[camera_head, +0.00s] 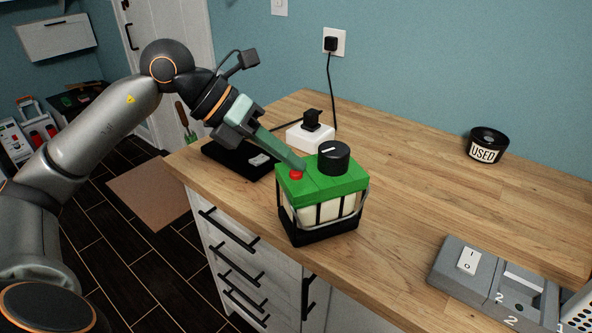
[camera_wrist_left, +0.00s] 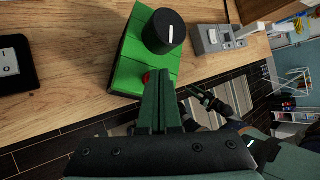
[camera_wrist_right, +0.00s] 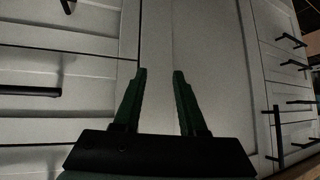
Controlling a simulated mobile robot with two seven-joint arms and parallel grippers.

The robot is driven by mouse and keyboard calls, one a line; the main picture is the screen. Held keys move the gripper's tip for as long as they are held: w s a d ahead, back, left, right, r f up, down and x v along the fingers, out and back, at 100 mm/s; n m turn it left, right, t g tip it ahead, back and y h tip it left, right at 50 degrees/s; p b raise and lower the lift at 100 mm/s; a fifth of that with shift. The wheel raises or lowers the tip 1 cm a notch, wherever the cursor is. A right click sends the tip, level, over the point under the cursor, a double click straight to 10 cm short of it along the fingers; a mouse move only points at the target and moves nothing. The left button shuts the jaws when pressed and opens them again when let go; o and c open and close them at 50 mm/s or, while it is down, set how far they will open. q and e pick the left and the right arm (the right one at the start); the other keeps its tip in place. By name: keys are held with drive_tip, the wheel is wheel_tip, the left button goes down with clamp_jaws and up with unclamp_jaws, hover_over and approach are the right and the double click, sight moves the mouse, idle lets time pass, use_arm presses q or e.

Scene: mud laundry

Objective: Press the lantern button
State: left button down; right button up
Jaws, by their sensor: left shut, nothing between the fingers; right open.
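The lantern (camera_head: 322,208) stands upright on the wooden counter, with a green top, a black knob (camera_head: 333,158) and pale sides. Its red button (camera_head: 296,175) is at the left front of the top. My left gripper (camera_head: 300,166) is shut and empty, its fingertips right at the button; I cannot tell whether they touch it. In the left wrist view the shut fingers (camera_wrist_left: 158,82) cover most of the red button (camera_wrist_left: 147,77) on the green lantern top (camera_wrist_left: 127,62). My right gripper (camera_wrist_right: 160,72) is open and empty in front of white cabinet fronts.
A grey switch box (camera_head: 466,262) is at the right front, and a black tin marked USED (camera_head: 487,146) at the back right. The counter between is clear.

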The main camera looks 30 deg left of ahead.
use_arm(q)
drive_tip(key=shift+f, duration=0.2)
drive_tip(key=shift+r+p, duration=0.85)
drive_tip(key=shift+r, duration=0.15)
wheel_tip(320, 180, up, 6)
drive_tip(key=p, duration=0.5)
drive_tip(key=shift+p, duration=0.3)
